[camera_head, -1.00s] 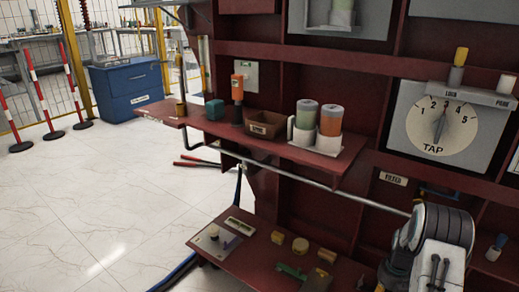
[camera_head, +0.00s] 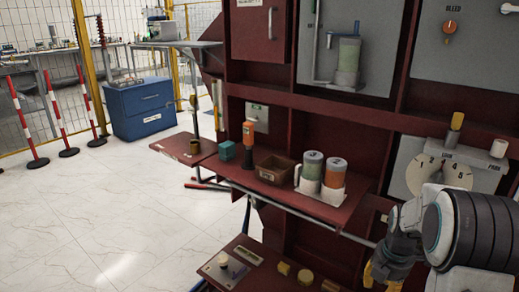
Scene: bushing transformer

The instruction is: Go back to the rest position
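My arm shows at the lower right of the head view as a grey and black ribbed joint, in front of the red cabinet (camera_head: 290,140). Below and left of it, a yellow part that may belong to my gripper sits at the lower edge of the view. My fingertips cannot be made out, so I cannot tell whether they are open or shut. My arm covers the lower right part of the tap dial (camera_head: 424,172).
A lower shelf (camera_head: 240,275) carries small parts. A blue cabinet (camera_head: 143,108) and striped posts (camera_head: 63,121) stand left. The white floor (camera_head: 90,220) is clear.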

